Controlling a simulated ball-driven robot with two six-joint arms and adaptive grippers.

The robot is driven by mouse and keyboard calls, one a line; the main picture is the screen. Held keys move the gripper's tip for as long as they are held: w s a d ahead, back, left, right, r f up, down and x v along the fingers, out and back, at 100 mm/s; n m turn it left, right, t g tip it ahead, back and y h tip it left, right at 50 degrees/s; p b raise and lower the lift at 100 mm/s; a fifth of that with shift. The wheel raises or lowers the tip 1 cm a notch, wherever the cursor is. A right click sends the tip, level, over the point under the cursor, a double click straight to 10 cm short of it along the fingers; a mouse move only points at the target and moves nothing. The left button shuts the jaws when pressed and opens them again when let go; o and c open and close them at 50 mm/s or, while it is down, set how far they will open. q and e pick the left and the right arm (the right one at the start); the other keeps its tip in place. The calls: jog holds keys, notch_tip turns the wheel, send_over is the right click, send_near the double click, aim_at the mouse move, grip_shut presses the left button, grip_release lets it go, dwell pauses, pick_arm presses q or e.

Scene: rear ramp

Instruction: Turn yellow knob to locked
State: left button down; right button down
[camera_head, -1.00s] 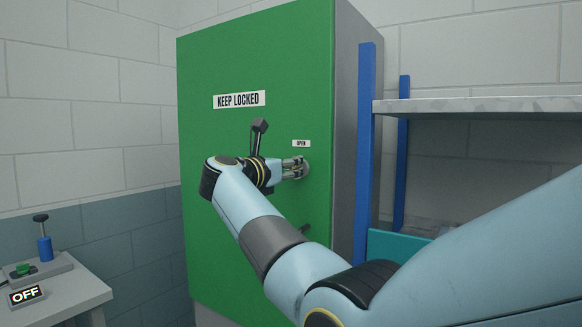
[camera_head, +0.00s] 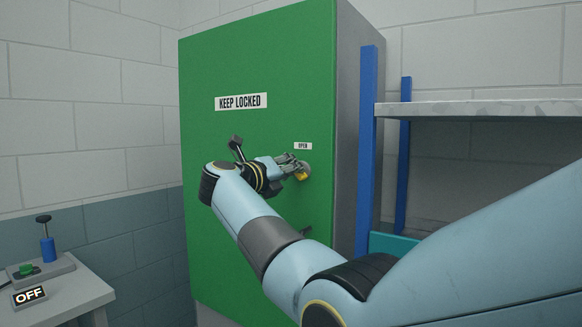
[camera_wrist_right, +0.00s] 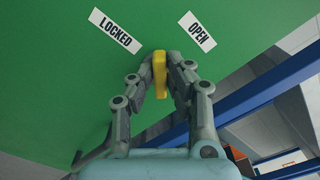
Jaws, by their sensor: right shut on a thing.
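The yellow knob (camera_head: 302,176) is on the green cabinet door (camera_head: 245,60), below the small OPEN label (camera_head: 303,146). My right gripper (camera_head: 298,169) is shut on it, with the fingers on both sides. In the right wrist view the knob (camera_wrist_right: 159,72) is a narrow yellow bar between the fingertips of my right gripper (camera_wrist_right: 160,86). There it stands near upright in the picture, between the LOCKED label (camera_wrist_right: 115,30) and the OPEN label (camera_wrist_right: 197,32). In the head view my arm and gripper hide the LOCKED label. My left gripper is not in view.
A KEEP LOCKED sign (camera_head: 241,101) is on the door. A dark handle (camera_head: 305,231) shows below the knob, partly behind my arm. A shelf (camera_head: 480,108) with blue posts (camera_head: 367,150) stands right of the cabinet. A table (camera_head: 75,295) with an OFF sign (camera_head: 29,294) is at left.

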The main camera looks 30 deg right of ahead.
jog(key=shift+w+a+f+n+p, duration=0.15)
jog(key=shift+n+p, duration=0.7)
jog(key=shift+n, duration=1.3)
jog(key=shift+w+d+f+n+p, duration=0.15)
jog(key=shift+n+p, duration=0.65)
jog(key=shift+n, duration=1.35)
jog(key=shift+s+a+n, duration=0.1)
jog(key=shift+n, duration=0.2)
jog(key=shift+f, duration=0.1)
jog(key=c, duration=1.3)
grip_release()
jog(key=v, duration=0.7)
jog(key=shift+a, duration=0.25)
